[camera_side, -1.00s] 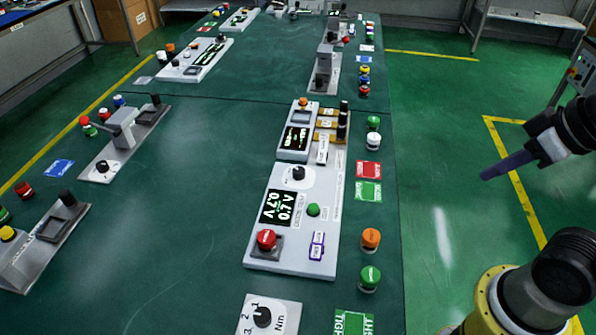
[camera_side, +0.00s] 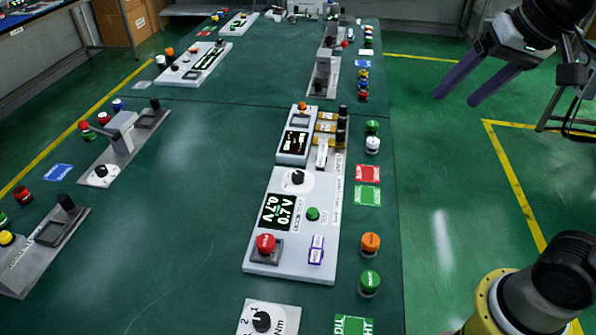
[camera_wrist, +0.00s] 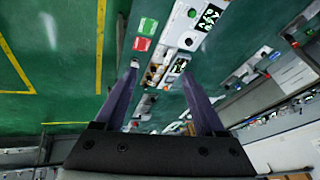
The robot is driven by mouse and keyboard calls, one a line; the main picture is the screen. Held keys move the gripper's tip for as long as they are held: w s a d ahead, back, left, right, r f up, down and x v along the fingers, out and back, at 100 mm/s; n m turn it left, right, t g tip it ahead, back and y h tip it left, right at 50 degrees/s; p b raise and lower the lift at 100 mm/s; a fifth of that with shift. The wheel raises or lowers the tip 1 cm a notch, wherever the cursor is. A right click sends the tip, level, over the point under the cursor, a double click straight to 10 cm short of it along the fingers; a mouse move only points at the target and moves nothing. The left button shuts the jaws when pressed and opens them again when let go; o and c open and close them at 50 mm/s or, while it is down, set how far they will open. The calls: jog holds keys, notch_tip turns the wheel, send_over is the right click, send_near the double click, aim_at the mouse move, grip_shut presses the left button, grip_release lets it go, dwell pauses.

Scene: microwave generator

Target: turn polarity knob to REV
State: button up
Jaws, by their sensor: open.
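A second black knob (camera_side: 262,320) sits on a separate white plate marked Nm at the bottom edge. The lettering is too small to tell which is the polarity knob, or where REV is. My gripper (camera_side: 455,99) is open and empty, in the air right of the table, well apart from the panel. In the wrist view its two dark fingers (camera_wrist: 160,72) are spread, with the panel far beyond them.
On the panel are a lit display (camera_side: 281,212), a red button (camera_side: 265,244) and a green button (camera_side: 313,214). Orange (camera_side: 371,243) and green (camera_side: 369,281) buttons stand along the table's right edge. Black posts (camera_side: 342,124) rise behind.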

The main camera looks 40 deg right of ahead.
jog(key=w+a+r+m+g, duration=0.1)
jog(key=w+a+m, duration=0.1)
jog(key=w, duration=0.9)
jog(key=m+g, duration=0.1)
jog(key=g, duration=0.3)
send_over(298, 174)
notch_tip(298, 174, down, 22)
notch_tip(298, 174, down, 13)
jog(key=shift+s+r, duration=0.1)
jog(key=shift+r, duration=0.05)
jog(key=shift+c, duration=0.4)
grip_shut()
